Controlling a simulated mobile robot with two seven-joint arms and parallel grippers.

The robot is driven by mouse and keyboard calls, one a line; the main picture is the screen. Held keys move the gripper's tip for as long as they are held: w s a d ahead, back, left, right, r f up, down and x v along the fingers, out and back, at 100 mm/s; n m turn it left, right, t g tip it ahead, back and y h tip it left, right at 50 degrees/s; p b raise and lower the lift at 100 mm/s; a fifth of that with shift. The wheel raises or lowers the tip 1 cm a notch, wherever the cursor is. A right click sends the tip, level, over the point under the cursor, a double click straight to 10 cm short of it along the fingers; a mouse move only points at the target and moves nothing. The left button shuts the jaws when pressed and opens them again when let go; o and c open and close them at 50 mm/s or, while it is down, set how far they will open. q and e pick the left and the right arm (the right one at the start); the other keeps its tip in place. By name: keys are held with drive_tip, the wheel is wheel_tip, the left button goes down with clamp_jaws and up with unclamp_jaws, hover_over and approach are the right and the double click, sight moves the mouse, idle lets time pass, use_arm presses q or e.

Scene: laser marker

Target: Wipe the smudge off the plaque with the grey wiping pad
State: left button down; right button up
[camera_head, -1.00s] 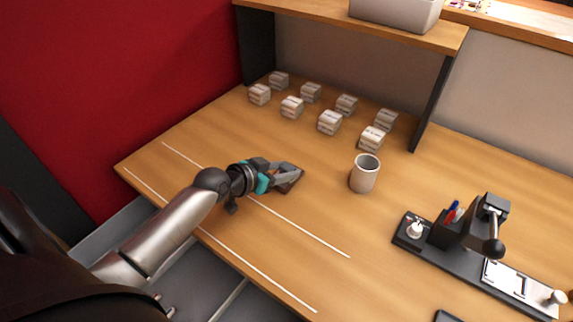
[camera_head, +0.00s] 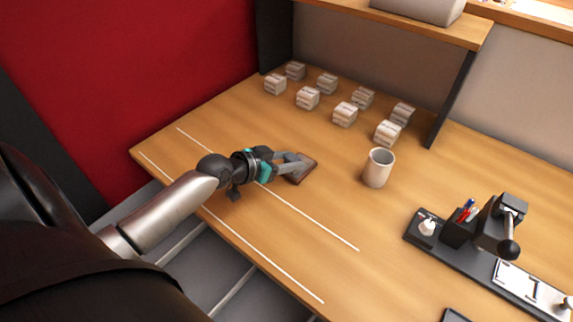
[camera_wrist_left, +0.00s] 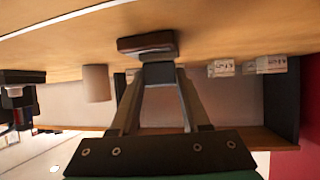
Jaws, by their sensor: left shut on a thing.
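The plaque (camera_head: 304,171) is a small dark brown slab on the wooden desk, left of the mug. In the left wrist view the plaque (camera_wrist_left: 147,43) shows edge-on against the desk. My left gripper (camera_head: 293,165) reaches in from the left, its fingertips at the plaque's left side. In the left wrist view its fingers close on a dark grey block, which looks like the wiping pad (camera_wrist_left: 160,74). The pad appears right at the plaque; whether it presses on it I cannot tell. No smudge can be made out. My right gripper is not in view.
A pale mug (camera_head: 378,168) stands to the right of the plaque. Several small labelled boxes (camera_head: 345,114) stand behind, under a shelf (camera_head: 400,22). A black marking machine (camera_head: 497,228) is at the right. White lines cross the desk's front; the desk around the plaque is clear.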

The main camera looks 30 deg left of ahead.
use_arm(q)
drive_tip(key=shift+w, duration=0.75)
drive_tip(key=shift+w+d+f+b, duration=0.15)
drive_tip(key=shift+w+b, duration=0.6)
drive_tip(key=shift+w, duration=0.7)
drive_tip(key=shift+p, duration=0.3)
drive_tip(key=shift+s+p, duration=0.5)
drive_tip(key=shift+s, duration=0.5)
drive_tip(key=shift+s+a+p, duration=0.2)
drive_tip(key=shift+s+p, duration=0.45)
drive_tip(key=shift+s, duration=1.3)
wheel_tip(320, 180, up, 6)
drive_tip(key=p, duration=0.6)
drive_tip(key=shift+w, duration=0.1)
